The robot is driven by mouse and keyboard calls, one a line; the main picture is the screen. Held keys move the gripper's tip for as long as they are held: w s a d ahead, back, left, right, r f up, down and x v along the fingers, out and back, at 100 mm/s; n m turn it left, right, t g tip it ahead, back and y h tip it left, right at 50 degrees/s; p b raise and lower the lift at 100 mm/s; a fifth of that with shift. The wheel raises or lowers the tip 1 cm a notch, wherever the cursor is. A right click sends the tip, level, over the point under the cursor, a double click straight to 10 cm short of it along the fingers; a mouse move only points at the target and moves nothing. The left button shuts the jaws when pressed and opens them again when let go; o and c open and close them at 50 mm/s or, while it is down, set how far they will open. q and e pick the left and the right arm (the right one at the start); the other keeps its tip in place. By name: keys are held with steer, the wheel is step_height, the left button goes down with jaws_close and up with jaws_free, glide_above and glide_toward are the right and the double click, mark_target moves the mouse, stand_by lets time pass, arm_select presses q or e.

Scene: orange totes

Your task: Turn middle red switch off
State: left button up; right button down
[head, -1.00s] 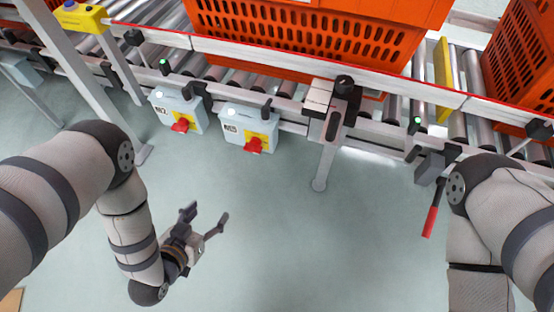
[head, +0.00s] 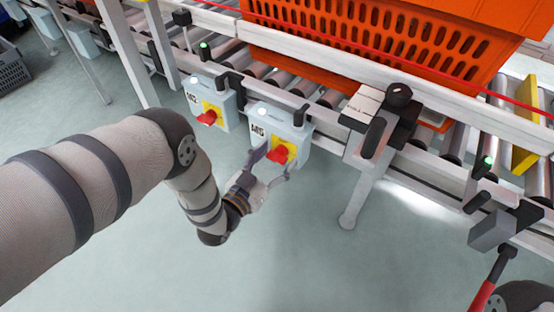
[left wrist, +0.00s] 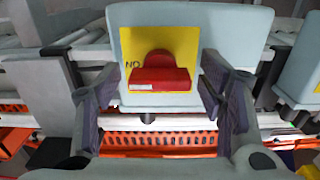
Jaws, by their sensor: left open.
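A light-blue switch box (head: 262,118) with a yellow plate and a red rotary switch (head: 279,155) hangs on the conveyor's side rail. In the left wrist view the red switch (left wrist: 160,76) sits centred on its yellow plate (left wrist: 128,47), with its bar lying level in the picture. My left gripper (head: 277,163) is open in front of this box, one finger on each side of the red switch. No contact with the switch is visible. A second such box (head: 221,103) with a red switch (head: 207,117) hangs to its left. My right gripper is out of view.
Orange totes (head: 360,75) stand on the roller conveyor. A support leg (head: 360,195) stands right of the boxes. A red-handled lever (head: 482,297) hangs at lower right. A grey crate (head: 12,72) is at far left. Floor below the boxes is clear.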

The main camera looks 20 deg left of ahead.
arm_select(q)
steer(key=shift+w, duration=0.2)
steer(key=c, duration=1.2)
steer(key=shift+o, duration=0.2)
steer(key=n, duration=0.8)
steer(key=shift+n, duration=0.3)
steer(key=n, duration=0.4)
steer(key=shift+f, duration=0.1)
steer(key=n+b, duration=0.1)
steer(key=n, duration=0.4)
steer(key=shift+s, duration=0.1)
steer(key=shift+n, duration=0.3)
